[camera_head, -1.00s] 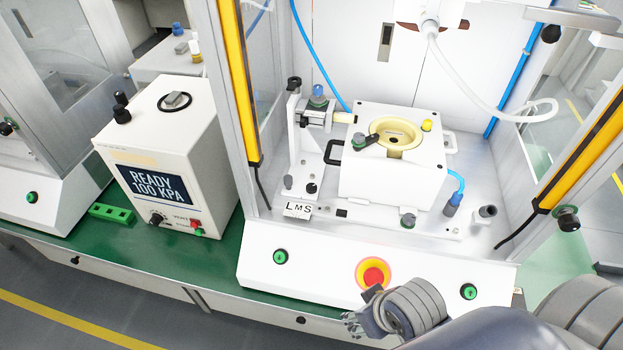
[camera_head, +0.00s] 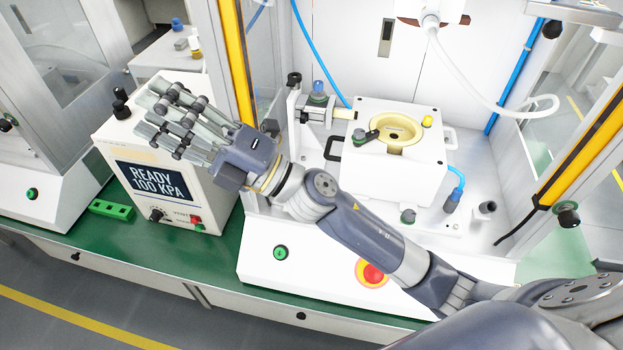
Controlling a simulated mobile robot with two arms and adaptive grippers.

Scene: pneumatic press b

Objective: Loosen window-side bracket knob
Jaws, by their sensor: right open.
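A white upright bracket (camera_head: 294,110) stands at the left of the press bay, with a black knob (camera_head: 294,79) on its top. Which knob is the window-side one I cannot tell. My left gripper is not in view.
A yellow-black post (camera_head: 235,60) rises just behind my right gripper. A white fixture block (camera_head: 385,180) with a cream ring stands right of the bracket. My right arm crosses the front panel near the red stop button (camera_head: 372,273). Blue and white hoses hang in the bay.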

